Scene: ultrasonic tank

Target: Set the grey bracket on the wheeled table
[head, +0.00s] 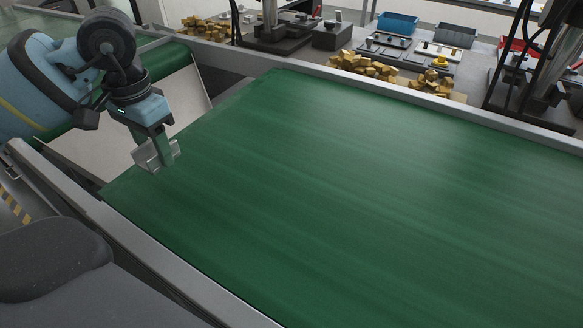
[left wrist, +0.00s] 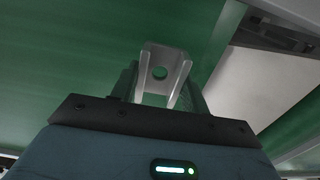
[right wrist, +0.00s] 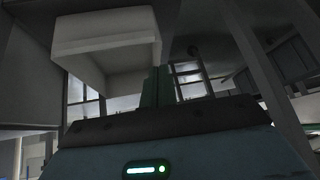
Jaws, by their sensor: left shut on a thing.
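The grey bracket is a small U-shaped metal piece (head: 146,156) with a round hole in its plate. It also shows in the left wrist view (left wrist: 162,54), between the two green fingers. My left gripper (head: 158,148) is shut on it and holds it over the near left end of the green belt. I cannot tell the exact gap below it. My right gripper (right wrist: 157,87) shows only in the right wrist view, its green fingers together with nothing seen between them. I cannot make out the wheeled table in these views.
The wide green conveyor belt (head: 340,180) is bare, with grey side rails. A pale chute (head: 100,135) lies beyond its left end. Behind are benches with brass-coloured parts (head: 365,68) and a blue bin (head: 397,23). A pale boxy thing (right wrist: 105,32) is near my right gripper.

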